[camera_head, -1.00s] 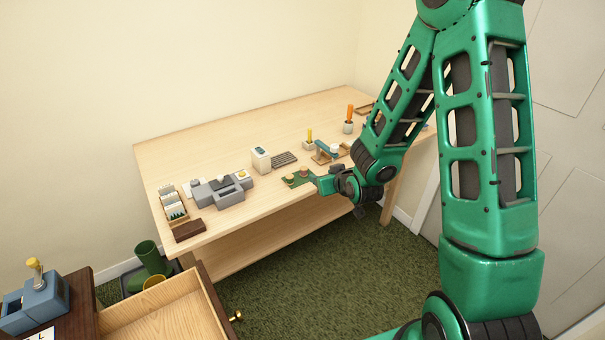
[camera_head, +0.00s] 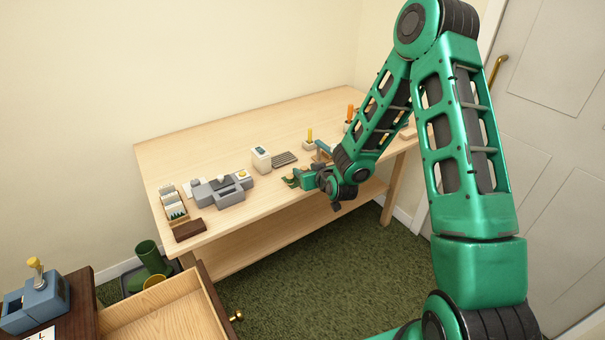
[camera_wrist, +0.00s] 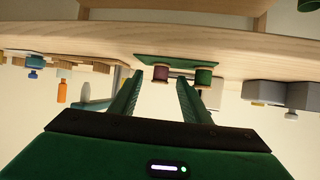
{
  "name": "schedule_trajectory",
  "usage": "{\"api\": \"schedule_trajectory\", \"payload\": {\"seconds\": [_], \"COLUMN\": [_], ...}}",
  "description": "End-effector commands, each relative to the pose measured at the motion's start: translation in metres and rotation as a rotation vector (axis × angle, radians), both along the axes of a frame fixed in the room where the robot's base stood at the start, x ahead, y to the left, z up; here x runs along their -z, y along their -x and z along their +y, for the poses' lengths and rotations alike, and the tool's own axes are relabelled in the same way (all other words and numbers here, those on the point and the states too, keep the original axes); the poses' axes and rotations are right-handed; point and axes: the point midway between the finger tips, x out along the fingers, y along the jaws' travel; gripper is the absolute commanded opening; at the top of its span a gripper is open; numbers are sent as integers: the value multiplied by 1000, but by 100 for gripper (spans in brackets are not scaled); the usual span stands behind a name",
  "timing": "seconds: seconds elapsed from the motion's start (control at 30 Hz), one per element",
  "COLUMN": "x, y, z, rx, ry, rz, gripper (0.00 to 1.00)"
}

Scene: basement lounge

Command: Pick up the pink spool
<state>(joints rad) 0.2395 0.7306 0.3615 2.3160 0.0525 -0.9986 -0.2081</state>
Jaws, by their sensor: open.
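The pink spool (camera_wrist: 161,73) looks dark pink with pale ends in the wrist view, where the picture is upside down. It stands on a small green mat (camera_wrist: 180,61). A green spool (camera_wrist: 204,76) stands beside it on the same mat. My gripper (camera_wrist: 159,79) is open, and the pink spool shows between its two fingertips; I cannot tell whether they touch it. The green spool lies outside the right finger. In the head view my gripper (camera_head: 303,179) is low at the table's front edge and hides most of the mat and spools.
The wooden table (camera_head: 240,141) also holds a grey device (camera_head: 222,190), a white box (camera_head: 261,158), a dark slatted piece (camera_head: 285,159) and a yellow-handled tool in a holder (camera_head: 309,140). An open drawer (camera_head: 165,312) stands at the lower left.

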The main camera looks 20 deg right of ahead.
Motion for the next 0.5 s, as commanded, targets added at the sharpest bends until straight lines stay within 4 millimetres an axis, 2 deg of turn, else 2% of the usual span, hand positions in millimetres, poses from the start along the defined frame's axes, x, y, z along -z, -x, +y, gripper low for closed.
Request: {"api": "schedule_trajectory", "payload": {"seconds": [0.2, 0.47, 0.5], "x": [9, 10, 10], "y": [-21, -22, -22], "z": [2, 2, 2], "rx": [0, -1, 0], "ry": [-1, 0, 0], "rz": [-1, 0, 0], "gripper": [43, 43, 36]}}
